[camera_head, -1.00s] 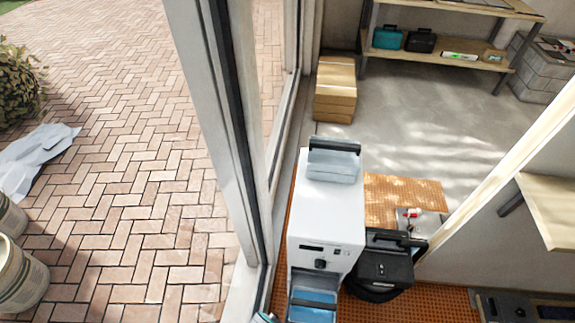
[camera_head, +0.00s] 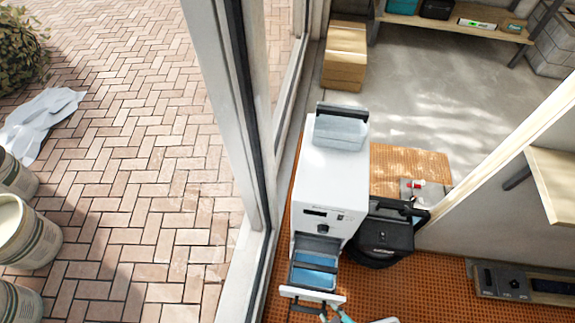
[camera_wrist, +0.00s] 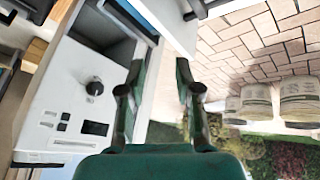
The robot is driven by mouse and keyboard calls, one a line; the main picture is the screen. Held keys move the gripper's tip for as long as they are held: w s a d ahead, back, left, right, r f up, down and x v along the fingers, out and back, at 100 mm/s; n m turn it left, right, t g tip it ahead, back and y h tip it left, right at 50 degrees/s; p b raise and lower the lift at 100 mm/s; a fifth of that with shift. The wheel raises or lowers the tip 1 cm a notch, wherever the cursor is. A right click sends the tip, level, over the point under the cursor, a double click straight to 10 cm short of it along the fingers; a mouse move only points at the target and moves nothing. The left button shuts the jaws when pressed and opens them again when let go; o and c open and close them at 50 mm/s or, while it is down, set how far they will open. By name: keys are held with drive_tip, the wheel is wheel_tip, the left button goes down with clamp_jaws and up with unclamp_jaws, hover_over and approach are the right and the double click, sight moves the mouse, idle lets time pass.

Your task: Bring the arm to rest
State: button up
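A white machine (camera_head: 325,190) with a dark knob and small display stands on the orange mat by the door frame. Its front drawer (camera_head: 314,272) is pulled out and shows blue inside. The machine's control panel (camera_wrist: 75,115) also shows in the wrist view, tilted. My gripper (camera_wrist: 160,70) is in the wrist view with its two dark green fingers apart and nothing seen between them. It is near the machine's drawer front; I cannot tell whether it touches. In the head view teal tips, likely my gripper (camera_head: 337,314), show at the bottom edge beside the drawer front.
A black vacuum-like case (camera_head: 385,238) stands right of the machine. A door frame (camera_head: 240,110) rises at left. Cardboard boxes (camera_head: 345,55) and a shelf (camera_head: 465,20) are at the back. Buckets (camera_head: 30,235) stand on the paving. Grey floor beyond is clear.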

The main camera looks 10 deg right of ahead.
drive_tip(key=s+d+r+m+t, duration=0.1)
drive_tip(key=r+m+t, duration=0.1)
drive_tip(key=r, duration=0.7)
drive_tip(key=s+d+r+m+t, duration=0.1)
drive_tip(key=r+t, duration=0.3)
drive_tip(key=r, duration=0.5)
drive_tip(key=s+d+r+m+t+h, duration=0.1)
drive_tip(key=s+d+r+m+t, duration=0.1)
drive_tip(key=r, duration=0.8)
drive_tip(key=shift+s+m+t, duration=0.2)
drive_tip(key=shift+m+t, duration=0.2)
drive_tip(key=shift+m, duration=0.5)
drive_tip(key=shift+r, duration=0.1)
